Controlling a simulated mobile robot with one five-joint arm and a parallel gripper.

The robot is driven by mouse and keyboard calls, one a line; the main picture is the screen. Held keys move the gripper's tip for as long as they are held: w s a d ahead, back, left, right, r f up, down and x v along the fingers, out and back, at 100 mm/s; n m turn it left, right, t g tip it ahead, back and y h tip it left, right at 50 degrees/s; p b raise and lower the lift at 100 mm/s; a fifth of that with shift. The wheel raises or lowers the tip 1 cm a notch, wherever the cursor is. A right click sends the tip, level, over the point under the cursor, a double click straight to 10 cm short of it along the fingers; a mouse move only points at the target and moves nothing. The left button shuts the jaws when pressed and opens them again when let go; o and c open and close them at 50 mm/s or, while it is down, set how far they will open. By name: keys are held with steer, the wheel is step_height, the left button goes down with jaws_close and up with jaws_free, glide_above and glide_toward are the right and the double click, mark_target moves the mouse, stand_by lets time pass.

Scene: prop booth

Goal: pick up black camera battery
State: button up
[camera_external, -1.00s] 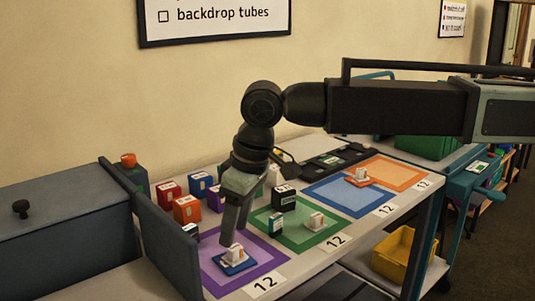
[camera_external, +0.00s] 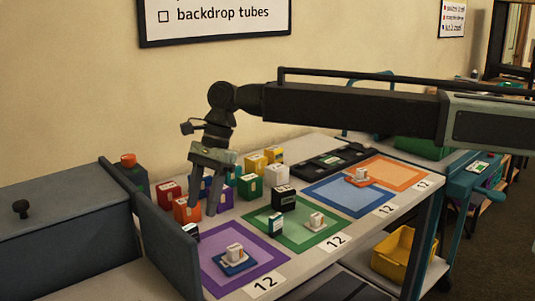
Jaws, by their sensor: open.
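A black block with a white label (camera_external: 284,198) stands upright at the back edge of the green mat (camera_external: 306,242), and looks like a camera battery. A second small dark block with a white top (camera_external: 190,231) is partly hidden by the grey side panel. I cannot tell which one is the black camera battery. My gripper (camera_external: 203,208) points down, open and empty, with its fingers in front of the coloured blocks near the orange block (camera_external: 186,209). It is left of the black block and apart from it.
Red (camera_external: 168,191), purple, green and yellow blocks (camera_external: 256,164) crowd the back of the table. A blue-based white piece (camera_external: 234,256) sits on the purple mat (camera_external: 212,276). The grey side panel (camera_external: 168,245) bounds the left. The blue mat (camera_external: 342,205) is mostly clear.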

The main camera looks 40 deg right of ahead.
mark_target(191, 226)
steer(key=shift+w+a+f+b, duration=0.1)
steer(key=shift+a+f+b, duration=0.1)
steer(key=shift+a, duration=0.25)
steer(key=shift+w+a+f+b, duration=0.1)
steer(key=shift+a+f+b, duration=0.1)
steer(key=shift+a, duration=0.25)
steer(key=b+x, duration=0.7)
steer(key=shift+w+d+f, duration=0.1)
steer(key=shift+w+f, duration=0.1)
steer(key=shift+w, duration=0.15)
steer(key=shift+r, duration=0.2)
jaws_close()
